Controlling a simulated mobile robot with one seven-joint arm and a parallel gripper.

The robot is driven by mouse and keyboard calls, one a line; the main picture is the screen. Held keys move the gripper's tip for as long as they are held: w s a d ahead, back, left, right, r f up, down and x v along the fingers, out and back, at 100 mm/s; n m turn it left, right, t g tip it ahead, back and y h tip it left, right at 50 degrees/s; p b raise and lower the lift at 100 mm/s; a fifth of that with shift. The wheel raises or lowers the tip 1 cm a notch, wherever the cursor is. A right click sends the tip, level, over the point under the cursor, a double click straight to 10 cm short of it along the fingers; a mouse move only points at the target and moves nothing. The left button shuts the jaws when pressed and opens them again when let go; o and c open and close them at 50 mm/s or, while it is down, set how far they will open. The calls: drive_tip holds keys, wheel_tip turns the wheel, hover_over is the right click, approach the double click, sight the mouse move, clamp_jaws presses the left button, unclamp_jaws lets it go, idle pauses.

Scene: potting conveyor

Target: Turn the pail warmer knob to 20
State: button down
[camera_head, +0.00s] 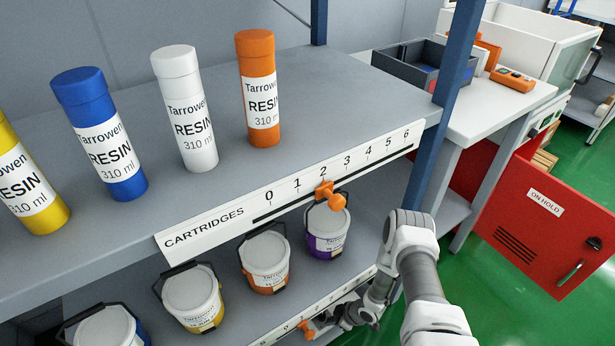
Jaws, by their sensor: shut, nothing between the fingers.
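I see no knob labelled as the pail warmer's and no dial marked 20. At the right, a white bench unit has a small panel with dark and green controls (545,122), too small to read. My gripper (328,320) is low in the picture, in front of the lower shelf's edge, next to an orange slider (307,330) on that shelf's numbered strip. My gripper is shut and holds nothing. I cannot tell whether it touches the slider. My arm hides part of the lower strip.
Resin cartridges, among them an orange one (258,90), stand on the grey upper shelf, whose CARTRIDGES strip (205,237) has an orange slider (327,193) near 2. Several pails, one purple (327,232), stand below. A blue post (449,110) and red cabinet door (548,215) stand right.

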drive_tip(key=shift+w+a, duration=0.25)
idle(0.9)
drive_tip(key=shift+w+d+b, duration=0.1)
drive_tip(key=shift+w+b, duration=0.05)
drive_tip(key=shift+b, duration=0.2)
drive_tip(key=shift+w+d, duration=0.2)
drive_tip(key=shift+w, duration=0.25)
drive_tip(key=shift+s+d, duration=0.2)
drive_tip(key=shift+d, duration=0.2)
wheel_tip(320, 180, up, 6)
drive_tip(key=p, duration=0.3)
drive_tip(key=shift+p, duration=0.35)
drive_tip(key=shift+d, duration=0.15)
